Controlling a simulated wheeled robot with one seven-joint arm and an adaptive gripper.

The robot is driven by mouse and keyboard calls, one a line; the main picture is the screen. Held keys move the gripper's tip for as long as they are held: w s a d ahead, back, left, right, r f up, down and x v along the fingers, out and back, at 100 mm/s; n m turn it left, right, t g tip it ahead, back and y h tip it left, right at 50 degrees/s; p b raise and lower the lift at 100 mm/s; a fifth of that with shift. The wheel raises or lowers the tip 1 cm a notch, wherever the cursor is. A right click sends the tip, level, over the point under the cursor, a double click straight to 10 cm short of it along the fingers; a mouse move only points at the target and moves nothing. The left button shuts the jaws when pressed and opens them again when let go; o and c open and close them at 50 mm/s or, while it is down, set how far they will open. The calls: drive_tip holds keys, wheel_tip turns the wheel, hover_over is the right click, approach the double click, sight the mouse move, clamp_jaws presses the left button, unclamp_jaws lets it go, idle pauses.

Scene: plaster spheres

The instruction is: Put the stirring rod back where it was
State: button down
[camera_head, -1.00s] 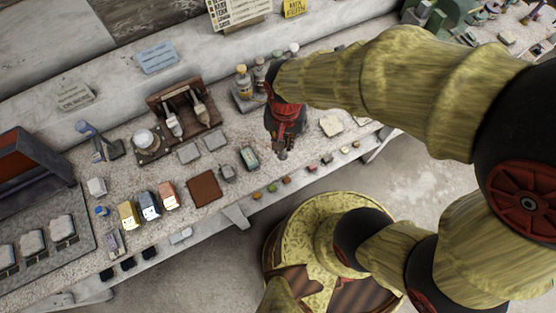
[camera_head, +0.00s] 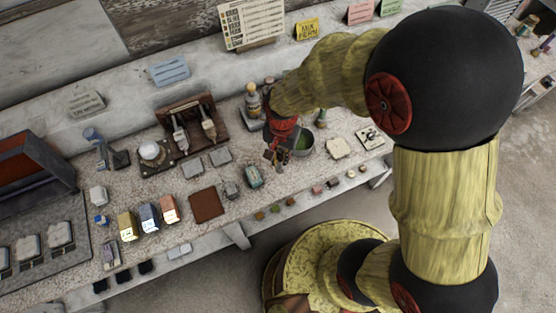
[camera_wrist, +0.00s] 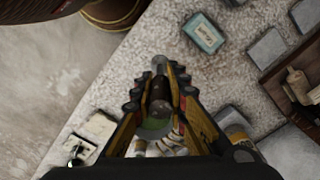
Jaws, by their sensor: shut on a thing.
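My gripper (camera_head: 278,158) is over the middle of the workbench, just left of a metal bowl (camera_head: 305,150) with green contents. In the wrist view, my gripper (camera_wrist: 160,72) has its fingers closed in around a dark, thin thing with a round grey end (camera_wrist: 159,64). This appears to be the stirring rod, seen nearly end-on; its full length is hidden. Green contents (camera_wrist: 155,127) show between the fingers in the wrist view. I cannot tell whether the held thing touches anything below.
Bottles (camera_head: 253,100) stand behind my gripper. A wooden rack with brushes (camera_head: 187,123) is to the left. A small teal box (camera_head: 253,177) lies close on the left, with a brown square (camera_head: 206,204) beyond it.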

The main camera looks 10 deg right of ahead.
drive_tip(key=shift+w+a+f, duration=0.2)
drive_tip(key=shift+w+f, duration=0.7)
drive_tip(key=shift+f, duration=0.3)
drive_tip(key=shift+w+f+b, duration=0.1)
drive_tip(key=shift+f+b, duration=0.35)
drive_tip(key=shift+f, duration=1.1)
drive_tip(key=shift+f, duration=0.1)
drive_tip(key=c, duration=1.8)
unclamp_jaws()
drive_tip(key=shift+o, duration=0.2)
wheel_tip(320, 180, up, 12)
drive_tip(key=p, duration=0.2)
drive_tip(key=shift+r, duration=0.2)
drive_tip(key=s+d+r+n+t, duration=0.2)
drive_tip(key=s+d+r, duration=0.2)
drive_tip(key=r, duration=0.3)
drive_tip(key=s+d+r+n+t, duration=0.2)
drive_tip(key=s+d+r, duration=0.2)
drive_tip(key=r, duration=0.4)
drive_tip(key=s+d+r+n+t, duration=0.1)
drive_tip(key=s+d+r+n, duration=0.1)
drive_tip(key=s+d+r, duration=0.2)
wheel_tip(320, 180, up, 4)
drive_tip(key=shift+s+f+t, duration=0.15)
drive_tip(key=shift+f+t, duration=0.1)
drive_tip(key=shift+t, duration=0.15)
